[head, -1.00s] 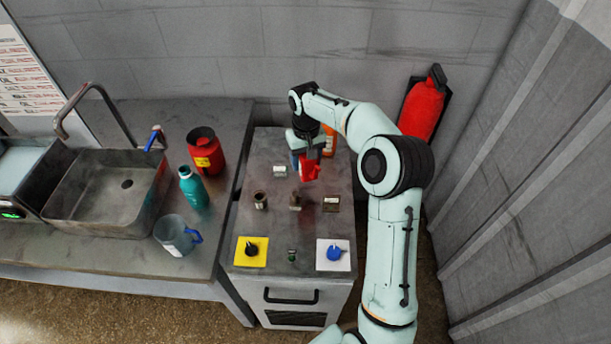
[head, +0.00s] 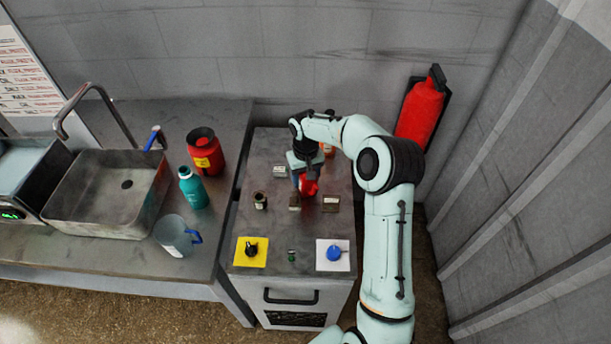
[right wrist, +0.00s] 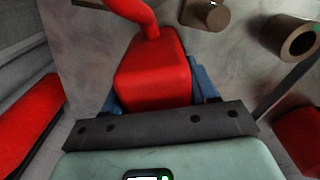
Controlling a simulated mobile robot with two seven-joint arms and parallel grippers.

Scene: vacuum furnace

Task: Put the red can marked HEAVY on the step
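My right gripper (head: 306,179) is over the grey cabinet top, its blue fingers on either side of a red can-like object (head: 309,187). The right wrist view shows this red object (right wrist: 155,70) as a boxy body with a curved red tube, between the fingers. I see no HEAVY marking on it. A small brown block (head: 295,203) is just in front of it; I cannot tell whether they touch or whether this block is the step. Another red container (head: 205,152) with a yellow label stands on the left bench; its text is unreadable. My left gripper is not in view.
The cabinet top holds a small cylinder (head: 260,201), a brown plate (head: 331,204), a grey labelled piece (head: 280,171) and knobs on yellow (head: 251,252) and white plates. An orange object is behind my gripper. A teal bottle (head: 193,188), jug (head: 174,237) and sink are left.

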